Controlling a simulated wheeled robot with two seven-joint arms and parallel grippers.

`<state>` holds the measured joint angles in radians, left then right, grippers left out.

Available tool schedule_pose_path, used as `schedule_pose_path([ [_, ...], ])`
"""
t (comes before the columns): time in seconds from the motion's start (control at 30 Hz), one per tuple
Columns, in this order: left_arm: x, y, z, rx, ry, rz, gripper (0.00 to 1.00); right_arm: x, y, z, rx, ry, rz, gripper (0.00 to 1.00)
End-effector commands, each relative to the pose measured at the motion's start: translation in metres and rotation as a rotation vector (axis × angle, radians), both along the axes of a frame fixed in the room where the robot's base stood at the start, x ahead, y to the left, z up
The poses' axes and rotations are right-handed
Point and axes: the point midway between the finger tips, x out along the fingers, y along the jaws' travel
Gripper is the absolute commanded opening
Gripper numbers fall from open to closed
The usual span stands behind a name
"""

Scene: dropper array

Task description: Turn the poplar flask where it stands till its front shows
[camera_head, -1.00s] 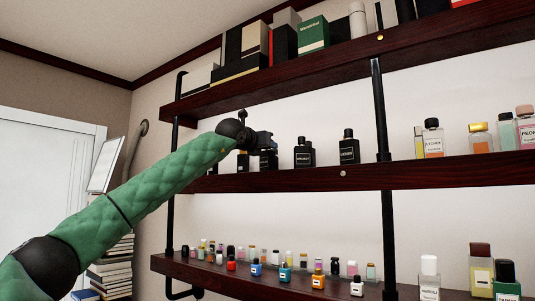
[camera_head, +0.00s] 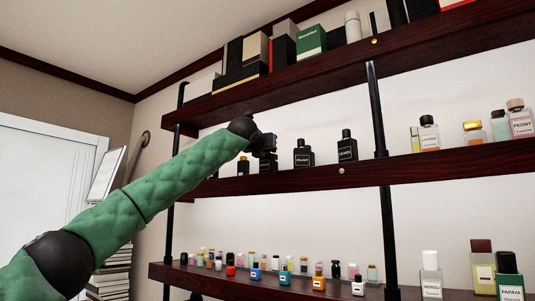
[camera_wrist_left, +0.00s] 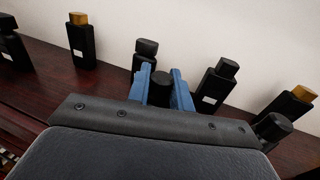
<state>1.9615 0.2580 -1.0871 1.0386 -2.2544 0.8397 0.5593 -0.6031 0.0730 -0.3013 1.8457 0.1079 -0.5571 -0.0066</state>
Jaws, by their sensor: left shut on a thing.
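My left gripper (camera_head: 267,151) is shut on the top of a black flask (camera_head: 268,166) on the middle shelf, from above. In the left wrist view the blue fingers (camera_wrist_left: 163,88) stand on either side of its dark round cap (camera_wrist_left: 161,78). The flask's body is mostly hidden below the gripper, and I cannot read its name or see its front label, so I cannot confirm it is the poplar flask. It appears to stand on the shelf. My right gripper is not in view.
The middle shelf (camera_head: 300,176) has a dark post (camera_head: 377,110) farther right. Boxes (camera_head: 311,40) fill the shelf above.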

Motion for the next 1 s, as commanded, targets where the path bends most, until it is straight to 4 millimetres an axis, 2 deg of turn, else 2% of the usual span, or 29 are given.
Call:
schedule_pose_path([
  [1.0, -0.0006, -0.0012, -0.0015, -0.001, 0.0, -0.002, 0.0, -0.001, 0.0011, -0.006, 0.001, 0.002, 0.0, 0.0],
])
